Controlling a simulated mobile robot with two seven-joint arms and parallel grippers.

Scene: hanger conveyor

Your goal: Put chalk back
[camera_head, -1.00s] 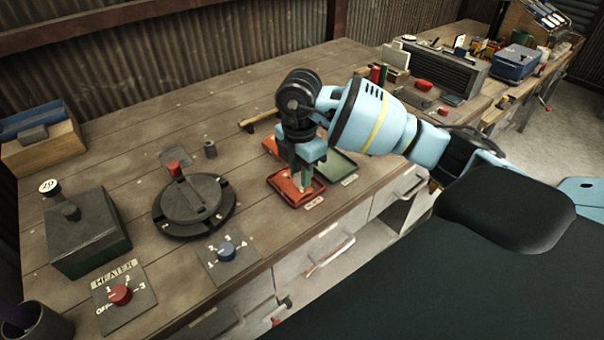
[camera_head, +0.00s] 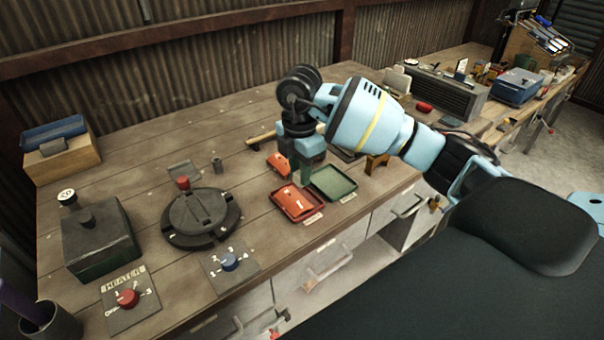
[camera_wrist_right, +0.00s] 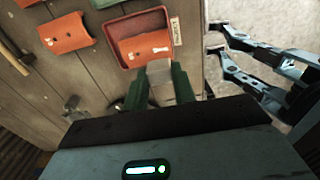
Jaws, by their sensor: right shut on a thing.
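My right gripper (camera_head: 305,168) is raised over the workbench (camera_head: 165,150), behind and above the red tray (camera_head: 298,204). It is shut on a pale piece (camera_wrist_right: 160,72) that looks like chalk, held between green fingers in the right wrist view. A green tray (camera_head: 334,183) stands right of the red one.
A round black device (camera_head: 200,218) with a red knob is left of the trays. A wooden handle (camera_head: 262,137) lies behind the trays. Drawers are below the front edge.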

